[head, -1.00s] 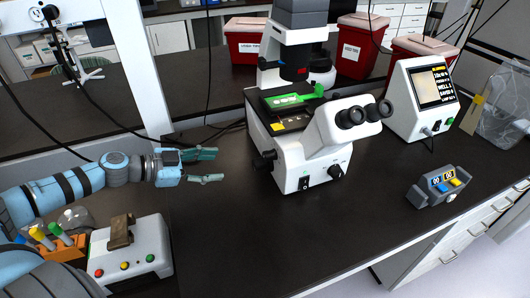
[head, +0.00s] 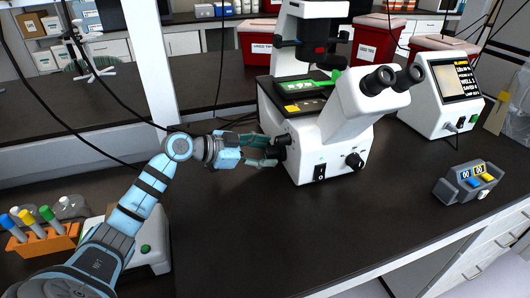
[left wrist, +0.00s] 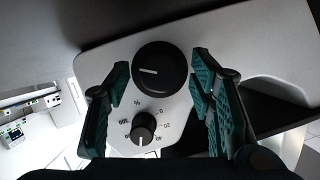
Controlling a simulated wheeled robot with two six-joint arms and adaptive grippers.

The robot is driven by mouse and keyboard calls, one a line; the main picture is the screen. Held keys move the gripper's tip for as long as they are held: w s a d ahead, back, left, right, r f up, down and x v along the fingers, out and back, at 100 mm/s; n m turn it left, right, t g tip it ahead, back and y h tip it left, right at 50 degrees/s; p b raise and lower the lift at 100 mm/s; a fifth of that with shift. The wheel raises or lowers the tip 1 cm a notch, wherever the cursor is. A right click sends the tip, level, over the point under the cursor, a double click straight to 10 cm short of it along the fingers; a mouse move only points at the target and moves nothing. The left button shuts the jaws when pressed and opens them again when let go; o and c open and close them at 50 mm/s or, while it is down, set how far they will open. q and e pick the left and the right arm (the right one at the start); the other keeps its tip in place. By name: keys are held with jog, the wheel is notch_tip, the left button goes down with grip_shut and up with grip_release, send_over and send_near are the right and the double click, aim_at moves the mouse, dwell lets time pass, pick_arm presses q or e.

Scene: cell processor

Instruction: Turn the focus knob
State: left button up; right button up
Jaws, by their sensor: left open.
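The white microscope (head: 325,130) stands on the black bench. In the left wrist view its side panel carries a large black knob (left wrist: 161,69) with a white pointer line and a smaller black knob (left wrist: 143,127) ringed by a numbered scale. No word on the panel tells which is the focus knob. My left gripper (head: 273,152) is at the microscope's left side, fingers towards these knobs. In the left wrist view its open teal fingers (left wrist: 158,90) stand either side of the large knob, with no clear contact. My right gripper is not in view.
Another black knob (head: 354,160) is on the microscope's front. A grey timer-like device (head: 468,183) and a white screen unit (head: 440,95) stand to the right. An orange tube rack (head: 45,240) is at lower left. The bench in front of the microscope is clear.

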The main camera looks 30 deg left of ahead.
pick_arm(q)
jog(key=shift+w+d+f, duration=0.2)
jog(key=shift+w, duration=0.05)
jog(key=shift+c, duration=0.2)
jog(key=c, duration=1.1)
jog(key=shift+c, duration=0.2)
jog(key=shift+r, duration=0.1)
